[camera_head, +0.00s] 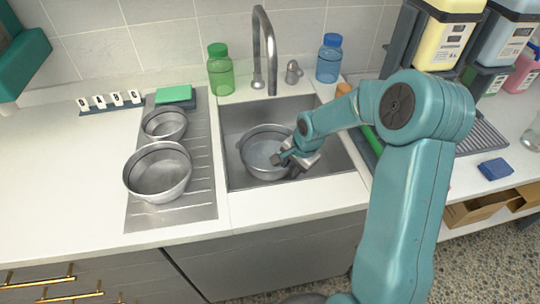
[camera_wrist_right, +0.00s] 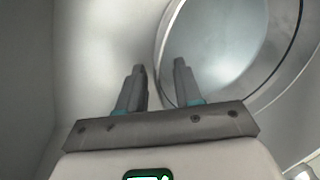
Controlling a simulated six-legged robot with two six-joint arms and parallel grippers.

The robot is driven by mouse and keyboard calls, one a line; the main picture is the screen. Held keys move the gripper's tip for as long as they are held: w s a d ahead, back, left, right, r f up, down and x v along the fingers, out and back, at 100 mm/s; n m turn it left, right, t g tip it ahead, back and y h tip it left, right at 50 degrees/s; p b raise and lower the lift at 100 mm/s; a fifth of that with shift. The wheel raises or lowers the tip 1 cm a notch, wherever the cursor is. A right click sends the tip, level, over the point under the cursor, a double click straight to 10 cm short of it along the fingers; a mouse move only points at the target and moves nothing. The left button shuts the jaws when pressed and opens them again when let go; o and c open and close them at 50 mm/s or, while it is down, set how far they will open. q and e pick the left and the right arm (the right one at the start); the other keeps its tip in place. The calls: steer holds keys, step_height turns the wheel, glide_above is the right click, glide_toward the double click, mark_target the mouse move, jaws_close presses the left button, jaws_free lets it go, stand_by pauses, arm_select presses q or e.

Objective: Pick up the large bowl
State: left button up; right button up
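A round metal bowl (camera_head: 264,154) sits in the sink (camera_head: 235,116). My right gripper (camera_head: 288,161) is at this bowl's right side. In the right wrist view its two fingers (camera_wrist_right: 160,75) are apart, and the bowl's rim (camera_wrist_right: 166,45) runs between them. I cannot tell whether they touch it. Another wide metal bowl (camera_head: 158,177) stands on the ridged drainboard (camera_head: 203,180), and a smaller metal bowl (camera_head: 165,125) stands behind it. The wide drainboard bowl looks biggest in the picture but is nearer. My left gripper is not in view.
The faucet (camera_head: 263,50) rises behind the sink, between a green bottle (camera_head: 220,72) and a blue bottle (camera_head: 328,60). A green sponge (camera_head: 174,94) lies behind the small bowl. Jugs (camera_head: 445,38) stand at the right. The left counter (camera_head: 60,180) is mostly clear.

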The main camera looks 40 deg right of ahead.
steer(key=shift+w+f, duration=0.1)
steer(key=shift+f, duration=0.2)
jaws_close()
steer(key=shift+r, duration=0.15)
